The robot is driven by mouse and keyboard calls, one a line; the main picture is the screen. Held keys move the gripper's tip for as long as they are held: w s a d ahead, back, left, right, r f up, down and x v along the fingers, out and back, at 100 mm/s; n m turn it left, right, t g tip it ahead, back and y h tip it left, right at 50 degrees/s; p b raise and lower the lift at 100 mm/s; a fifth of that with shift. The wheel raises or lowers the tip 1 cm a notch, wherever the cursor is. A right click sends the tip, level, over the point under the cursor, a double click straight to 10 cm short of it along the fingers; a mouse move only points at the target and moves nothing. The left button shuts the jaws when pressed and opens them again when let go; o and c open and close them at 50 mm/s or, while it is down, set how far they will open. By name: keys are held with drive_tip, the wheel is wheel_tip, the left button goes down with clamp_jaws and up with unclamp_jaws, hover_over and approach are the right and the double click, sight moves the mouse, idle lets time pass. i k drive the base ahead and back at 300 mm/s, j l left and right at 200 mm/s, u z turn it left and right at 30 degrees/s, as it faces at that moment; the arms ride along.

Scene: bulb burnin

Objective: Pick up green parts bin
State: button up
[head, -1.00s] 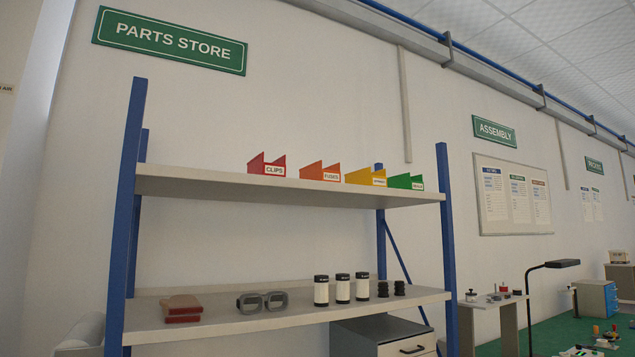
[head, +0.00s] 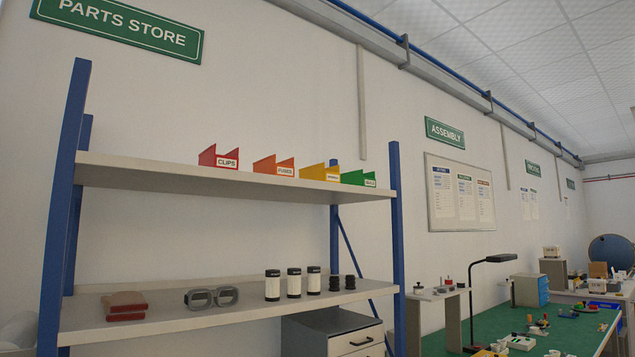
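The green parts bin (head: 356,178) stands on the upper shelf board (head: 200,181) of a blue-posted rack, at the right end of a row of bins. It has a white label on its front, too small to read. A yellow bin (head: 318,172) stands just left of it. My gripper is not in view.
An orange bin (head: 272,166) and a red bin (head: 218,158) labelled CLIPS stand further left. The rack's front right post (head: 397,240) rises just right of the green bin. Goggles, black-and-white canisters and red items occupy the lower shelf (head: 170,322). A green-topped workbench (head: 448,343) lies at right.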

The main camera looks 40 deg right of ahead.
sight(357, 177)
drive_tip(key=z, duration=1.25)
drive_tip(key=u, duration=1.25)
drive_tip(key=i+l+z, duration=0.6)
drive_tip(key=l, duration=0.2)
